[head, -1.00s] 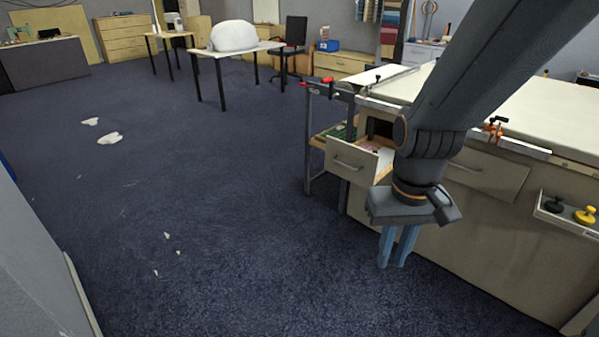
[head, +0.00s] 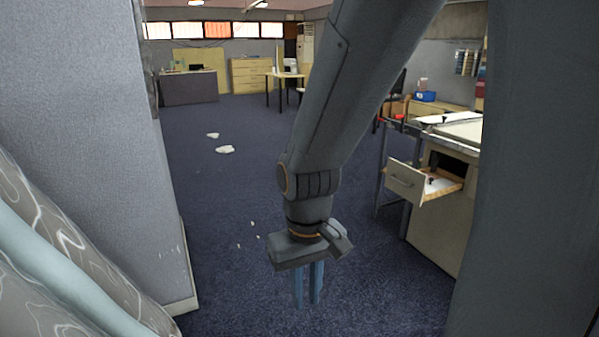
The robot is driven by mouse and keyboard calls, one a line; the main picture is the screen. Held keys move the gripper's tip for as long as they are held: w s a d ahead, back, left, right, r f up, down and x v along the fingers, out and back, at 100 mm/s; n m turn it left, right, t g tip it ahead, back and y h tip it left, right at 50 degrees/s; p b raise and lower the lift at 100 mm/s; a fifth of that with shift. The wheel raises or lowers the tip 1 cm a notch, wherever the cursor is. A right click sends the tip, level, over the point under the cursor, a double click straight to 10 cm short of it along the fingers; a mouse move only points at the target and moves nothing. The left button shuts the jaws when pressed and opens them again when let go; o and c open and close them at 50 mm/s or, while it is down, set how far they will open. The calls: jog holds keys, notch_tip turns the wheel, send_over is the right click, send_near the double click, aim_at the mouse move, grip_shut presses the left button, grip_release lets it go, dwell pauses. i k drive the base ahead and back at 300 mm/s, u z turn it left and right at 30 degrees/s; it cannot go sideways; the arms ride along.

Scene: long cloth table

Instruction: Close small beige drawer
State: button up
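The small beige drawer (head: 404,183) is pulled out from the left end of the cloth-topped table (head: 437,235), at the right of the head view. Its front has a metal handle, and some small things lie inside it. My gripper (head: 308,304) points down over the carpet, well to the left of the drawer and nearer to me. Its two blue fingers stand slightly apart with nothing visible between them. The right part of the table is hidden behind a dark grey part of my own arm or body.
A grey wall panel (head: 90,110) stands close on the left, with a patterned cloth (head: 60,270) in the near left corner. A dark metal frame (head: 383,165) stands beside the table. The carpet (head: 240,200) ahead is mostly clear, with white scraps on it.

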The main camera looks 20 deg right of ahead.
aim_at(409, 182)
jog(key=z, duration=0.2)
jog(key=i, duration=2.45)
jog(key=z, duration=0.7)
jog(key=i, duration=1.35)
jog(key=z, duration=1.75)
jog(key=i, duration=1)
jog(key=z, duration=0.75)
